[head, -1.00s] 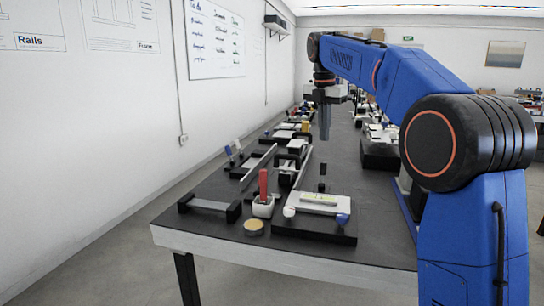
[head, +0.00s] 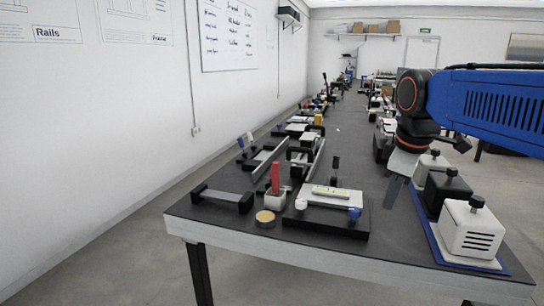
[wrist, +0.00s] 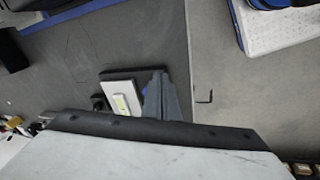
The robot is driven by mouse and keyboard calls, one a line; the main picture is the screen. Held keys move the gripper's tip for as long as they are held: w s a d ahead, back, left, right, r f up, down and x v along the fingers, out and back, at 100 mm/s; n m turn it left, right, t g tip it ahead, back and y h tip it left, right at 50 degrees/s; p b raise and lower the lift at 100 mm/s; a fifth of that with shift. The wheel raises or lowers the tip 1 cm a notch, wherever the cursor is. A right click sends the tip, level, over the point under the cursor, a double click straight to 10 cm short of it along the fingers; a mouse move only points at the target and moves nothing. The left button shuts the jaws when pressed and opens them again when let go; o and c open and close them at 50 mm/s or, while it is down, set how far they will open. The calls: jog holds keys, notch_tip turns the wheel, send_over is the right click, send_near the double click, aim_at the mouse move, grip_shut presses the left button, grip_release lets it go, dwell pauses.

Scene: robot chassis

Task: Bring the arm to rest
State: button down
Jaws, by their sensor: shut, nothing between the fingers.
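My blue arm reaches in from the right edge of the head view. My gripper (head: 391,188) hangs from it, pointing down over the right part of the dark table (head: 330,255). Its grey fingers are together with nothing between them. In the wrist view the closed fingers (wrist: 164,98) show at the middle, in front of the table's top and edge. In the head view the fingers stand just left of the black-and-white boxes. I cannot tell their exact height above the table.
Boxes with black knobs, including a white one (head: 470,229) and a black one (head: 445,190), stand on a blue mat (head: 432,226) at right. A wall bounds the left side.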

jog(key=s+d+f+m+t, duration=0.1)
jog(key=s+f+m, duration=0.9)
jog(key=s+f, duration=0.7)
jog(key=shift+d+f+m+t, duration=0.3)
jog(key=shift+s, duration=0.1)
